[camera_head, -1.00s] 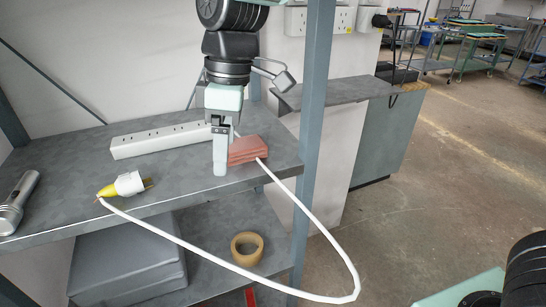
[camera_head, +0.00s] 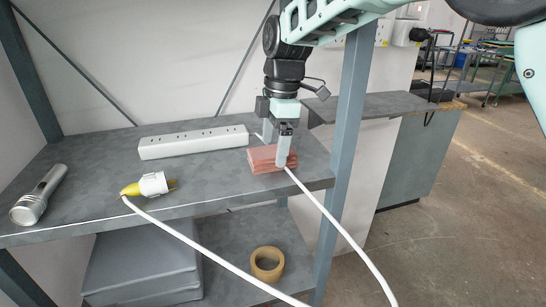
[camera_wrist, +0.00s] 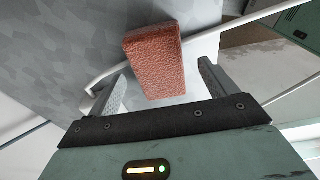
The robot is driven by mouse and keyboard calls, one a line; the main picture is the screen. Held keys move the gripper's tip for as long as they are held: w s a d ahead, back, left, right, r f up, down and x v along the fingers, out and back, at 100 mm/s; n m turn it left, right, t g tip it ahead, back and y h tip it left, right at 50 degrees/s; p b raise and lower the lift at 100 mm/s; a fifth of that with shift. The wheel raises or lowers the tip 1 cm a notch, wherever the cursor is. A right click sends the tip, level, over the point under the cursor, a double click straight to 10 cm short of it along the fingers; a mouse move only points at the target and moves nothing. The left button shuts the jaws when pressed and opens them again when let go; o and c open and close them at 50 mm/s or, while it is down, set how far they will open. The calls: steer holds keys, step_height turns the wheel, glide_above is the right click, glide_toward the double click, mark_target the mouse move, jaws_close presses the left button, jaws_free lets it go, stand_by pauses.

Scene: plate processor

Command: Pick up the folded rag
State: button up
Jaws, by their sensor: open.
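The folded rag (camera_head: 262,158) is a reddish-brown layered block on the grey shelf, near its right end. My gripper (camera_head: 277,148) points down at the rag, one finger on its near side and the other partly hidden behind it. In the wrist view the rag (camera_wrist: 155,55) lies between the two spread fingers of my gripper (camera_wrist: 163,75), with a gap visible on each side. Its far end extends past the fingertips. The jaws are open and the rag rests on the shelf.
A white cable (camera_head: 335,222) passes close by the rag and hangs over the front edge. A blue-grey post (camera_head: 347,130) stands close right. Tape (camera_head: 267,252) lies below.

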step_height(320, 180, down, 2)
steer(key=shift+a+f, duration=0.1)
steer(key=shift+a, duration=0.05)
steer(key=c, duration=1.1)
steer(key=shift+r, duration=0.55)
steer(key=shift+s+a+r, duration=0.15)
steer(key=shift+s+a, duration=0.05)
steer(key=s, duration=0.1)
steer(key=s+a+b, duration=0.1)
steer(key=s, duration=0.1)
steer(key=s+a, duration=0.1)
steer(key=shift+s+a, duration=0.2)
steer(key=shift+s, duration=0.1)
steer(key=s+d+b, duration=0.1)
steer(key=s, duration=0.4)
steer(key=s+d+f+b, duration=0.1)
steer(key=s+d, duration=0.1)
steer(key=s, duration=0.3)
steer(key=s+d+f+b, duration=0.1)
steer(key=s, duration=0.4)
steer(key=shift+s+d+f, duration=0.15)
steer(key=shift+d, duration=0.1)
